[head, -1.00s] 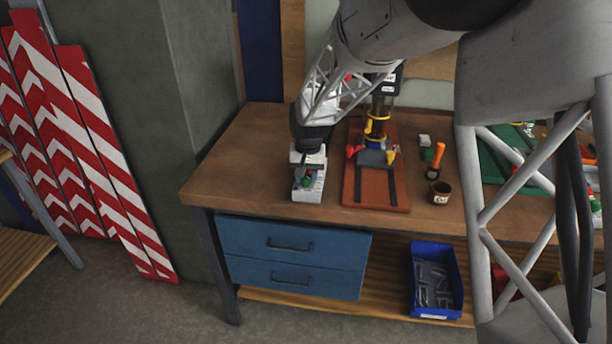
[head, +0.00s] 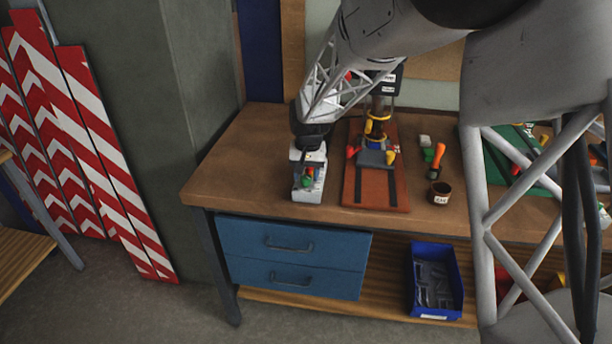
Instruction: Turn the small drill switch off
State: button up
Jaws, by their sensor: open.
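A small light-grey switch box (head: 309,193) with green and red parts on it stands near the front left of the workbench. My gripper (head: 308,158) is open, pointing down over the back part of this box. Its fingertips are small in the head view, and I cannot tell whether they touch the box or a switch. The switch's position is too small to read. A drill stand (head: 377,115) with a yellow ring rises from a red-brown board (head: 376,198) just right of the box.
On the workbench (head: 245,165), a dark cup (head: 440,193), an orange-handled tool (head: 438,154) and a green mat (head: 500,172) lie right of the board. Blue drawers (head: 290,243) and a blue bin (head: 436,285) are below. The bench's left end is clear.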

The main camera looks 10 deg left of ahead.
aim_at(309, 178)
jog(key=shift+d+r, duration=0.2)
jog(key=shift+r, duration=3.3)
jog(key=shift+s+d+r, duration=0.1)
jog(key=shift+d+r, duration=0.05)
jog(key=shift+d, duration=0.05)
jog(key=s+d+r+t, duration=0.1)
jog(key=s+d+r, duration=0.4)
jog(key=s+d, duration=0.35)
jog(key=s+d+r, duration=0.5)
jog(key=s+d, duration=0.3)
jog(key=d, duration=0.2)
jog(key=s+d+f+m, duration=0.1)
jog(key=s+d, duration=0.4)
jog(key=s, duration=0.6)
jog(key=s+d+f+t, duration=0.1)
jog(key=s+d, duration=0.5)
jog(key=s, duration=0.5)
jog(key=shift+s+d+m+t+h, duration=0.2)
jog(key=shift+d+m+t+h, duration=0.1)
jog(key=shift+m+h, duration=0.1)
